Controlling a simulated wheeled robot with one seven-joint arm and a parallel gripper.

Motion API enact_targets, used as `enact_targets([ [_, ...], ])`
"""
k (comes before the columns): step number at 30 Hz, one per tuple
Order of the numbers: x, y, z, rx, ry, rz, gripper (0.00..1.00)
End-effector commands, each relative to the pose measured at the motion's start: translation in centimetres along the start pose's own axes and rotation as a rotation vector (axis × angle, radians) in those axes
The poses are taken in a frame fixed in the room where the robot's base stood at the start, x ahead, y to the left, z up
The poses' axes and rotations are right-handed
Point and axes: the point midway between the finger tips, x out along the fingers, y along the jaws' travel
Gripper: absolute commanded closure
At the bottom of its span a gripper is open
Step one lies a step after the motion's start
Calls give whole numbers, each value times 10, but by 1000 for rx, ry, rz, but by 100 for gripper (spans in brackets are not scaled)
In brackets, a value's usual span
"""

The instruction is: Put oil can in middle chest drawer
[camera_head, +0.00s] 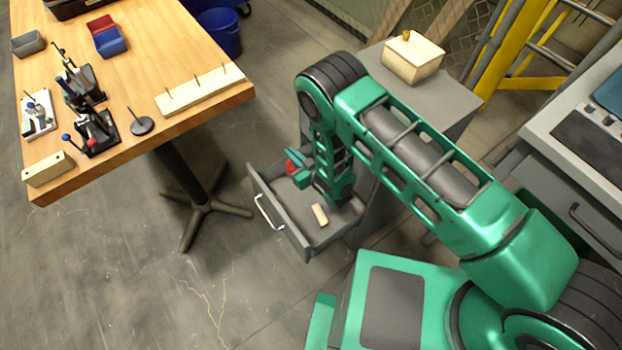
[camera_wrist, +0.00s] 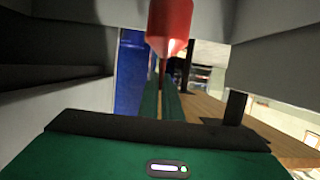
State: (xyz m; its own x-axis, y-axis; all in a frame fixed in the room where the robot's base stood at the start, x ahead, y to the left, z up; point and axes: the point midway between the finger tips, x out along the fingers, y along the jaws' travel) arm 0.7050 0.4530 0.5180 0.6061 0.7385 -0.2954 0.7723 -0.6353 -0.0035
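The oil can (camera_head: 291,168) is a small red shape at the far inner side of the pulled-out grey drawer (camera_head: 289,236). In the wrist view the red can (camera_wrist: 170,18) hangs at top centre, its narrow spout end pointing down between my fingers. My gripper (camera_head: 301,177) is low inside the drawer opening, its green fingers (camera_wrist: 163,100) close together and apparently shut on the spout. My arm hides part of the drawer and the chest. Whether the can touches the drawer floor cannot be told.
A small beige block (camera_head: 320,214) lies in the drawer near its front. A beige box (camera_head: 413,57) stands on the grey chest (camera_head: 452,100). A wooden workbench (camera_head: 190,45) with tools is at left, with a blue bin (camera_head: 220,32) behind. Floor before the drawer is clear.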

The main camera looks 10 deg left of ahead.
Motion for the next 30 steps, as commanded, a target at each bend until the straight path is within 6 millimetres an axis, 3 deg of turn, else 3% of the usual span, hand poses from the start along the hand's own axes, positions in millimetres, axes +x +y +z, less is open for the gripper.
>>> enact_targets([
  [3, 6, 0, 21, -1, -1, 0, 100],
  [11, 12, -1, 38, -1, 0, 0, 100],
  [19, 21, -1, 71, 0, -1, 0, 100],
  [30, 23, -1, 76, 0, 0, 0, 100],
])
